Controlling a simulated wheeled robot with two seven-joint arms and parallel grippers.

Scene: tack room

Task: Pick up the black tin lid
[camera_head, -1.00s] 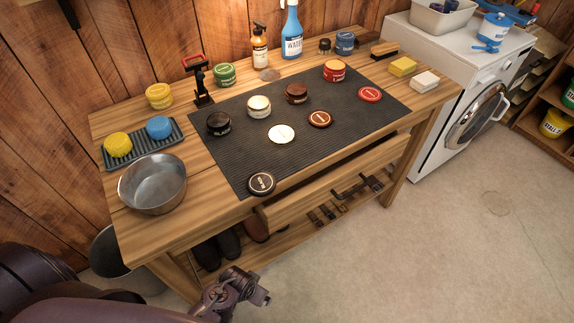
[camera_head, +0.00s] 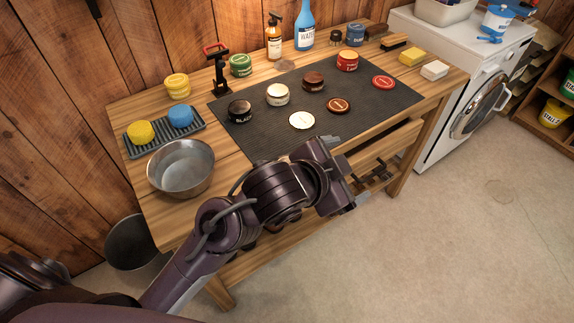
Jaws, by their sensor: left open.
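The black tin lid cannot be seen now. In the earlier view it lay at the front edge of the dark mat (camera_head: 330,128), a place my left arm now covers. My left gripper (camera_head: 349,172) is open, its fingers spread over the front edge of the bench, to the right of that place. Nothing shows between the fingers. The black tin (camera_head: 240,112) stands at the left of the mat. My right gripper is not in view.
On the mat lie a cream lid (camera_head: 302,120), a brown lid (camera_head: 339,105) and a red lid (camera_head: 383,82), with a cream tin (camera_head: 278,94), brown tin (camera_head: 313,81) and red tin (camera_head: 347,62) behind. A metal bowl (camera_head: 181,169) stands left. An open drawer (camera_head: 385,141) juts out in front.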

